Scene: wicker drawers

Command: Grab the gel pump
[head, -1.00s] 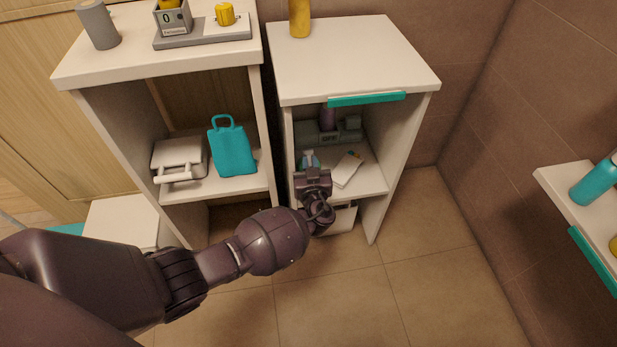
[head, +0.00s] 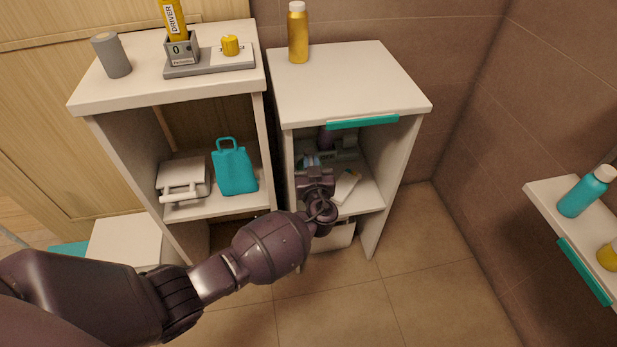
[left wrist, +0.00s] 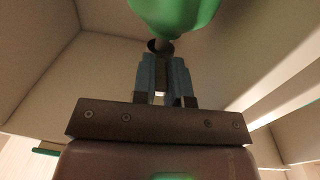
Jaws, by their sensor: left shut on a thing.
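The gel pump, a rounded green body (left wrist: 175,14) with a dark neck, shows at the top of the left wrist view. My left gripper (left wrist: 161,62) has its two bluish fingers close together, shut at the dark neck just below the green body. In the head view my left gripper (head: 312,164) reaches into the open compartment of the right-hand white cabinet (head: 345,85). There, the pump is mostly hidden by my gripper and wrist. My right gripper is not in view.
A teal bag (head: 234,168) is in the left cabinet. The floor in front is clear.

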